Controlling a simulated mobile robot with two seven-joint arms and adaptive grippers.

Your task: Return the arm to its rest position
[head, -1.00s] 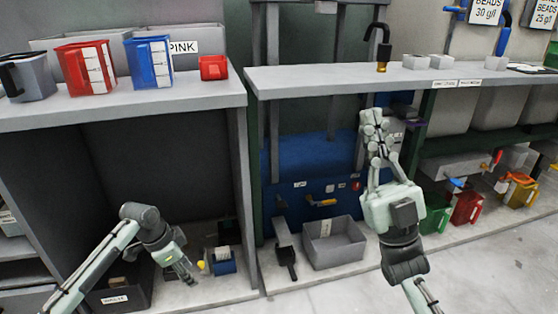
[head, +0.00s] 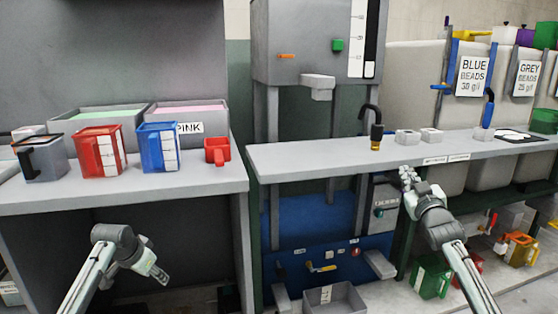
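My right arm comes in from the lower right. Its gripper (head: 409,178) is just below and in front of the shelf edge, with the fingers small and foreshortened, so I cannot tell whether they are open or shut. No object shows in it. My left arm comes in from the lower left and its gripper (head: 158,272) hangs in front of the dark space under the left counter. Its fingers point down and right and appear apart from any object. Their opening is too small to judge.
The left counter (head: 205,185) holds a grey jug (head: 42,163), a red jug (head: 98,152), a blue jug (head: 158,150) and a small red scoop (head: 217,150). The right shelf (head: 300,158) carries a black tap (head: 375,135) and pale blocks (head: 431,135). A grey bin (head: 335,298) and green container (head: 430,277) sit low.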

